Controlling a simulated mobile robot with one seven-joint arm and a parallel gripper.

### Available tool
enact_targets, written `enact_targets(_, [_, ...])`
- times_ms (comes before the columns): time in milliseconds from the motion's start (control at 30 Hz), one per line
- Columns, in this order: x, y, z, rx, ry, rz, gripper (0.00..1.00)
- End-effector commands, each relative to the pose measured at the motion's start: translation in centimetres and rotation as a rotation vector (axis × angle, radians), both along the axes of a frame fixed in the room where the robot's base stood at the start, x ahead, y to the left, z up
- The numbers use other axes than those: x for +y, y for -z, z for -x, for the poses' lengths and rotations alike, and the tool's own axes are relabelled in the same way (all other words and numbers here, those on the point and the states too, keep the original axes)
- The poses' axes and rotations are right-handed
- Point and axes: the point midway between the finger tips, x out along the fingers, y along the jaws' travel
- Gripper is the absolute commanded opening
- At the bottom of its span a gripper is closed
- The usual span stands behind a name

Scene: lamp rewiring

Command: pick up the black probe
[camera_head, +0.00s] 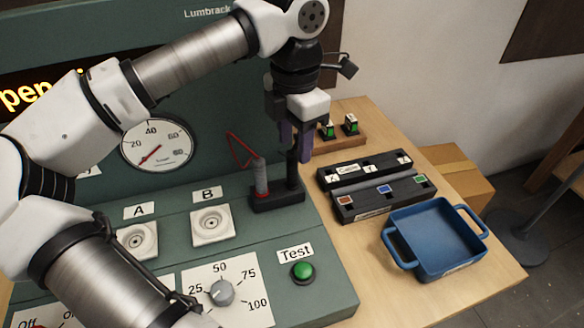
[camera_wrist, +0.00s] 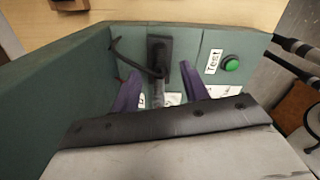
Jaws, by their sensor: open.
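The black probe (camera_head: 292,172) stands upright in a small black holder (camera_head: 277,202) on the green panel. A grey probe with a red base and red lead (camera_head: 261,178) stands in the same holder, to its left. My gripper (camera_head: 295,148) points down with its purple fingers apart, above the holder at the top of the black probe. In the wrist view, my open gripper (camera_wrist: 161,84) has the holder (camera_wrist: 176,52) and a dark lead between and beyond its fingers. Whether the fingers touch the probe cannot be told.
The panel carries sockets A (camera_head: 137,238) and B (camera_head: 211,222), a knob (camera_head: 222,292), a gauge (camera_head: 157,145) and a green Test button (camera_head: 303,271). A black case (camera_head: 345,208) and a blue tray (camera_head: 405,255) occupy the wooden table to the right.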

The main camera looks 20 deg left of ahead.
Motion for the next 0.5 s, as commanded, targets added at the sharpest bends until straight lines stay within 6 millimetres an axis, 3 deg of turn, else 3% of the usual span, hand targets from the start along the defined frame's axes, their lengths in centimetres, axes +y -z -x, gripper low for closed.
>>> enact_targets(500, [0.3,5.3,0.2,0.0,0.0,0.001,0.45])
